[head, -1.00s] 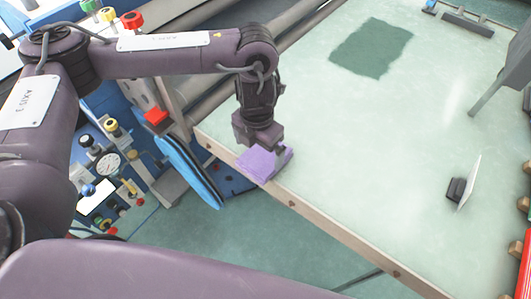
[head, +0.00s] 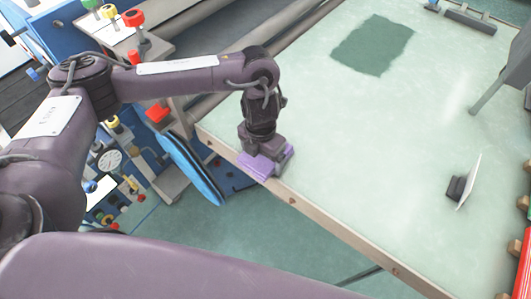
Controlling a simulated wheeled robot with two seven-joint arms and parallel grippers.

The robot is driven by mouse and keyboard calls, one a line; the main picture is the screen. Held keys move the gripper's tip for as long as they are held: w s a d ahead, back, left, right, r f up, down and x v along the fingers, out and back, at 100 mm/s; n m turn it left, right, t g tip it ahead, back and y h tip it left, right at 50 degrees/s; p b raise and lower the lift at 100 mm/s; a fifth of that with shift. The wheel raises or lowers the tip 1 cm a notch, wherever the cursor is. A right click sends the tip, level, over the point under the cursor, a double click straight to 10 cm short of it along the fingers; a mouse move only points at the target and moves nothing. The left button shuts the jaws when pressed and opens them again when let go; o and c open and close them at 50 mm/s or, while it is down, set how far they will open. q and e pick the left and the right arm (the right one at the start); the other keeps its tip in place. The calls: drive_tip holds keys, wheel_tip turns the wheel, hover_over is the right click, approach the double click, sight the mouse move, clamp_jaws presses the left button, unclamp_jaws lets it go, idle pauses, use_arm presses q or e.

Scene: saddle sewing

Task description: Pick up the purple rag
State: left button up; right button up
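The purple rag (head: 257,167) lies at the near left corner of the pale green table (head: 360,150), by its wooden edge. My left gripper (head: 262,152) points down right over the rag and covers part of it. Its fingertips are hidden against the rag, so I cannot tell whether they are open or closed on it. My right gripper is not in view.
A dark green cloth (head: 373,45) lies flat at the back of the table. A small black stand with a white plate (head: 467,182) is at the right. A blue-edged disc (head: 192,168) and a control panel with knobs stand left of the table. The table's middle is clear.

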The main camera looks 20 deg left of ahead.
use_arm(q)
drive_tip(key=shift+r, duration=0.15)
drive_tip(key=shift+c, duration=0.3)
wheel_tip(320, 180, up, 20)
idle(0.4)
